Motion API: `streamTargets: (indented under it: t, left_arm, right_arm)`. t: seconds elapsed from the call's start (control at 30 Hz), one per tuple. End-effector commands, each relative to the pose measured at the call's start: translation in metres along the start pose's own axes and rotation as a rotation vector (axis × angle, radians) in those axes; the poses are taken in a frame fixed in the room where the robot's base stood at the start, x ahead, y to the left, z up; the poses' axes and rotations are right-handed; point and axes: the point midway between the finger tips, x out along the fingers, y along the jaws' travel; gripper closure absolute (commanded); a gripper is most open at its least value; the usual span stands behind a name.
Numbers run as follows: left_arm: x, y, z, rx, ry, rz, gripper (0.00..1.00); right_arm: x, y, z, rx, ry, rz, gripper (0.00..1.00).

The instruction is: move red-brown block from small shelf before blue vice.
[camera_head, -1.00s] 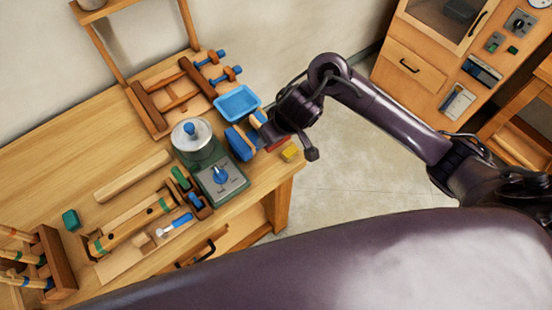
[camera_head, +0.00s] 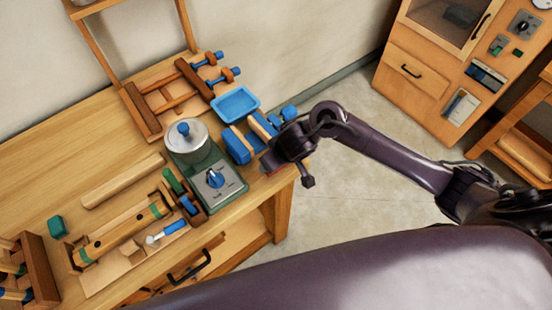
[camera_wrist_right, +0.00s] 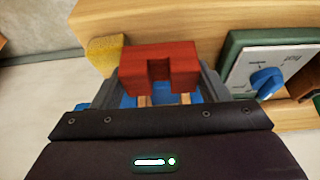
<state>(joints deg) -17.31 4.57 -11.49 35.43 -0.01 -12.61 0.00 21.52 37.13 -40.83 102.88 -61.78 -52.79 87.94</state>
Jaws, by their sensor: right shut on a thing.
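The red-brown block (camera_wrist_right: 160,68), with a notch in its near side, is between the fingers of my right gripper (camera_wrist_right: 158,92) in the right wrist view. In the head view, my right gripper (camera_head: 272,158) is over the front right corner of the workbench, just in front of the blue vice (camera_head: 238,146). It hides most of the block there. I cannot tell whether the block touches the bench. My left gripper is not in view. A wooden shelf frame (camera_head: 113,62) stands at the back of the bench; I cannot tell if it is the small shelf.
A yellow block (camera_wrist_right: 106,52) lies close beside the red-brown block. A green scale (camera_head: 212,182) stands left of the vice, and a blue tray (camera_head: 235,102) lies behind it. The workbench (camera_head: 60,165) carries several tools. Open floor (camera_head: 350,210) lies to the right.

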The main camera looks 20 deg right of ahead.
Motion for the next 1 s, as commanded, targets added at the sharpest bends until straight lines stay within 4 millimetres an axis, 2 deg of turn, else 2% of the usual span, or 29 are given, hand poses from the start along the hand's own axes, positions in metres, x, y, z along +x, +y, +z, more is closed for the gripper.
streamTargets:
  t: [0.53, 0.57, 0.7, 1.0]
  left_arm:
    - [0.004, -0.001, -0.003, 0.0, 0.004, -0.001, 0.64]
    - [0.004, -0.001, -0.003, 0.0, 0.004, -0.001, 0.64]
    - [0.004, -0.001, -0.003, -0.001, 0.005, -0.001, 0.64]
    - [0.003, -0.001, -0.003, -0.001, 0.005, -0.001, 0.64]
  right_arm:
    - [0.011, 0.0, 0.004, 0.0, 0.001, -0.001, 0.55]
    - [0.011, 0.0, 0.004, 0.0, 0.0, -0.001, 0.3]
    - [0.011, 0.0, 0.004, 0.0, 0.0, 0.0, 0.11]
    - [0.009, 0.0, 0.004, 0.0, 0.001, 0.0, 0.1]
